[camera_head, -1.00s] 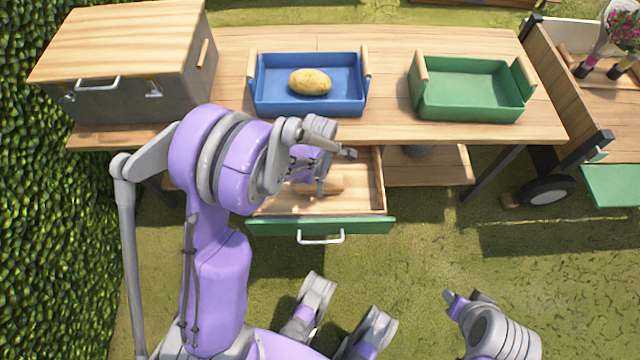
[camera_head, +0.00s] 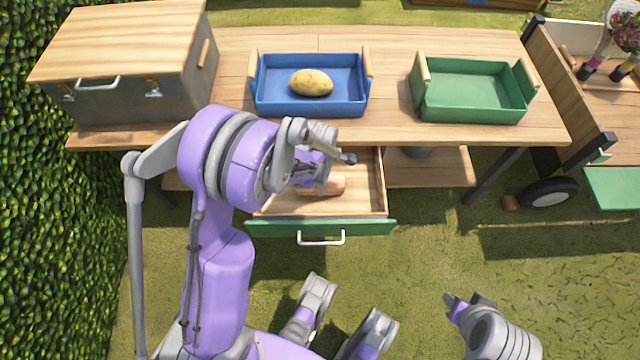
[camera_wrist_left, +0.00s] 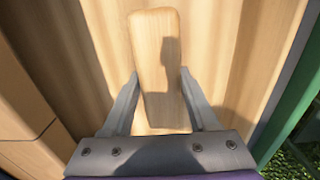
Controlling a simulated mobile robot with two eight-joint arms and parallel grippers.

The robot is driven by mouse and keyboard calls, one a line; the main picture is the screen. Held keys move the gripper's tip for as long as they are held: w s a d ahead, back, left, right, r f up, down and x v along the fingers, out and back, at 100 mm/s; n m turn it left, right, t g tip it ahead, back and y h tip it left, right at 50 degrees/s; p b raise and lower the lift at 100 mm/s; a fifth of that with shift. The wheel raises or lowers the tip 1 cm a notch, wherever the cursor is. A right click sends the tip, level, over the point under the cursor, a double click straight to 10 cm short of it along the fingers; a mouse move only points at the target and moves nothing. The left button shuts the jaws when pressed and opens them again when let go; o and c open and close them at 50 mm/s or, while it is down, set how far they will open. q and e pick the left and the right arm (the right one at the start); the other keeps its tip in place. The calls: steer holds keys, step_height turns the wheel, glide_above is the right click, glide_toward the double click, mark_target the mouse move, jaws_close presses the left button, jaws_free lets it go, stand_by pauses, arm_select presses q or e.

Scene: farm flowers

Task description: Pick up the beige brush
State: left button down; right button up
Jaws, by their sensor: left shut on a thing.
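The beige brush (camera_wrist_left: 157,62) shows in the left wrist view as a pale wooden block between my left gripper's two fingers (camera_wrist_left: 160,95). In the head view part of the brush (camera_head: 338,187) shows over the open drawer (camera_head: 375,185). My left gripper (camera_head: 318,186) is shut on the brush, and its arm hides the drawer's left part. The brush's underside is hidden. Whether it still touches the drawer floor I cannot tell. My right gripper (camera_head: 462,305) is low at the right, away from the drawer, and its fingers are too unclear to judge.
The drawer's green front (camera_head: 370,228) and handle face me. Above it, the table (camera_head: 390,125) holds a grey box (camera_head: 125,100) with a wooden lid, a blue tray (camera_head: 265,100) with a potato (camera_head: 311,83), and a green tray (camera_head: 470,110). A wheeled cart (camera_head: 570,120) stands at right.

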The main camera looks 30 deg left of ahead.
arm_select(q)
step_height(320, 180, up, 10)
steer(key=p, duration=0.2)
steer(key=shift+p, duration=0.3)
